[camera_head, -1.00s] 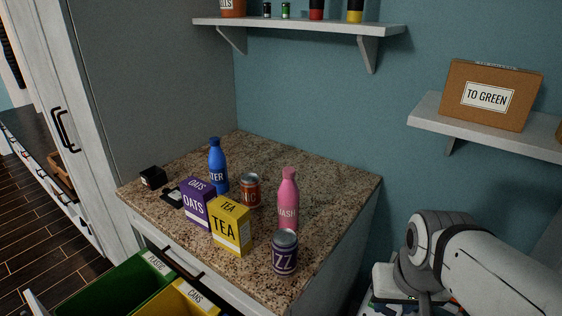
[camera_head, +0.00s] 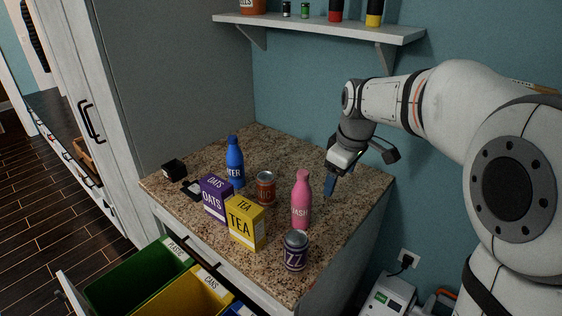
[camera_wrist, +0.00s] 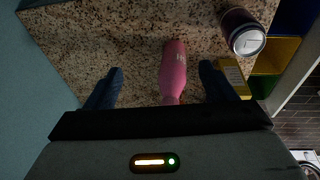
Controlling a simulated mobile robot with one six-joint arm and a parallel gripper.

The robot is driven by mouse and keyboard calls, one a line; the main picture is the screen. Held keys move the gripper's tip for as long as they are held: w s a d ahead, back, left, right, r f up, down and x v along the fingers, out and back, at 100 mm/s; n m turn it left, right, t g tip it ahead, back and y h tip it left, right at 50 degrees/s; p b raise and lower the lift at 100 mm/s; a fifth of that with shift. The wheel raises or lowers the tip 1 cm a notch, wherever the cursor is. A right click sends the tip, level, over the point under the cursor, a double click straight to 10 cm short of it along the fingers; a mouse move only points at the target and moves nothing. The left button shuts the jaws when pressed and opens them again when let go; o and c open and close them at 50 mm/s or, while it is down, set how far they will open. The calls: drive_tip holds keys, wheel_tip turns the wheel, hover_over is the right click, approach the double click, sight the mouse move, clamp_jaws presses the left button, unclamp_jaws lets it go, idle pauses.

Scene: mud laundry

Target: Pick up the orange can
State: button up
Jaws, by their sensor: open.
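The orange can (camera_head: 265,188) stands upright on the granite counter, between the blue water bottle (camera_head: 235,162) and the pink bottle (camera_head: 302,199). The yellow tea box (camera_head: 245,224) stands in front of it. My gripper (camera_head: 331,184) is above the counter to the right of the pink bottle, pointing down, open and empty. In the wrist view, the two blue fingers (camera_wrist: 160,90) are spread wide, with the pink bottle (camera_wrist: 173,68) showing between them. The orange can is not visible in the wrist view.
A purple can (camera_head: 296,250) stands near the front edge; it also shows in the wrist view (camera_wrist: 243,32). A purple oats box (camera_head: 216,200) and small black items are at left. Open green and yellow bins (camera_head: 190,299) sit below. A shelf (camera_head: 320,27) hangs above.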

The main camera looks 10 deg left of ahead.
drive_tip(key=w+a+r+n+p, duration=0.1)
drive_tip(key=w+a+n+p, duration=0.1)
drive_tip(key=w+a+n, duration=0.35)
drive_tip(key=n+g+p, duration=0.2)
drive_tip(key=n+p, duration=0.1)
drive_tip(key=n, duration=0.6)
approach(267, 175)
drive_tip(key=shift+h, duration=0.4)
drive_tip(key=f, duration=0.7)
drive_tip(key=shift+w+a+f, duration=0.1)
drive_tip(key=shift+w+a, duration=0.2)
drive_tip(key=shift+w, duration=0.05)
drive_tip(key=shift+s+a+f, duration=0.1)
drive_tip(key=shift+a+f, duration=0.05)
drive_tip(key=shift+f, duration=0.15)
drive_tip(key=f, duration=0.2)
drive_tip(key=f+p, duration=0.1)
drive_tip(key=f, duration=0.2)
drive_tip(key=f+p, duration=0.1)
drive_tip(key=f, duration=0.1)
drive_tip(key=shift+s+a+f, duration=0.3)
drive_tip(key=shift+f, duration=0.05)
drive_tip(key=shift+c, duration=0.4)
drive_tip(key=c, duration=1)
drive_tip(key=shift+o, duration=0.2)
drive_tip(key=shift+r, duration=0.1)
